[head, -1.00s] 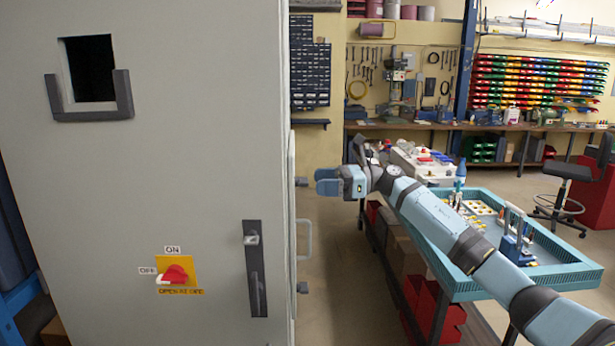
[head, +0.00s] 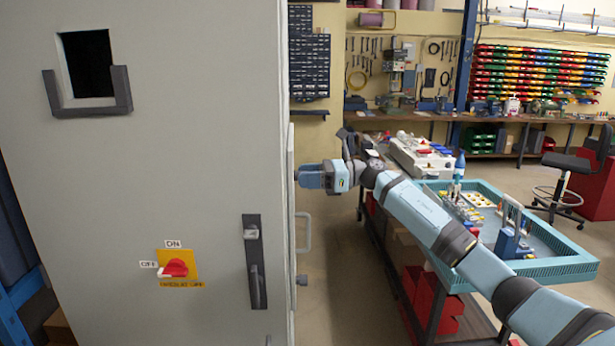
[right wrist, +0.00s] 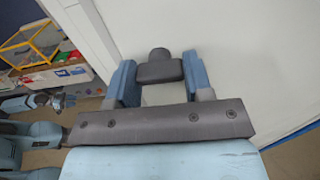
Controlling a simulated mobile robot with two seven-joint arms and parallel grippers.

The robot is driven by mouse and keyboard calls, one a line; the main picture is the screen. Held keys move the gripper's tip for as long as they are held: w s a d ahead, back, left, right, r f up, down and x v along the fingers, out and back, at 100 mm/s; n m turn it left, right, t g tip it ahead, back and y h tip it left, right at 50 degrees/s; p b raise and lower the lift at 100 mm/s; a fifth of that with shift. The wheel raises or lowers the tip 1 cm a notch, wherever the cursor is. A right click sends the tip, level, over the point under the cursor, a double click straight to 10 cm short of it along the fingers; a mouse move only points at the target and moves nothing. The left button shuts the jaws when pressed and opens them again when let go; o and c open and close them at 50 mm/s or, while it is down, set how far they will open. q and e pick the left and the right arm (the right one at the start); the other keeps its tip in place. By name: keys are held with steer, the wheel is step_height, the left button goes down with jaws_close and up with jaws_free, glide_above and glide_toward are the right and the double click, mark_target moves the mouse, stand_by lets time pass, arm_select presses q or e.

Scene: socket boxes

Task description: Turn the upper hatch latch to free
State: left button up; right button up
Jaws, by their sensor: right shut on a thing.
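The upper hatch latch is a dark grey knob with a wide grip, seen in the right wrist view (right wrist: 160,70) on the pale hatch. My right gripper (head: 304,177) is at this latch on the cabinet's right side in the head view, and its fingers mostly hide it there. In the right wrist view the two blue fingers (right wrist: 155,82) stand on either side of the grip, shut on it. The grip lies crosswise between them. The lower latch (head: 302,281) is a small dark knob below. A grey handle (head: 304,233) sits between the latches. My left gripper is not clearly seen.
The tall grey cabinet (head: 190,190) fills the left, with a red and yellow switch (head: 176,268) and a dark door handle (head: 254,262) on its front. A blue tray cart (head: 530,268) stands under and behind my right arm. Floor shows between cabinet and cart.

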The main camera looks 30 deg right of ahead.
steer(key=m, duration=0.3)
steer(key=shift+m+p, duration=0.3)
steer(key=m+p, duration=0.2)
steer(key=m, duration=0.2)
steer(key=shift+r+m, duration=0.1)
steer(key=shift+m, duration=0.2)
steer(key=m+p, duration=0.2)
steer(key=m, duration=0.1)
steer(key=shift+m, duration=0.3)
steer(key=m+p, duration=0.2)
steer(key=shift+m, duration=0.3)
steer(key=shift+m+p, duration=1.2)
steer(key=shift+m, duration=0.5)
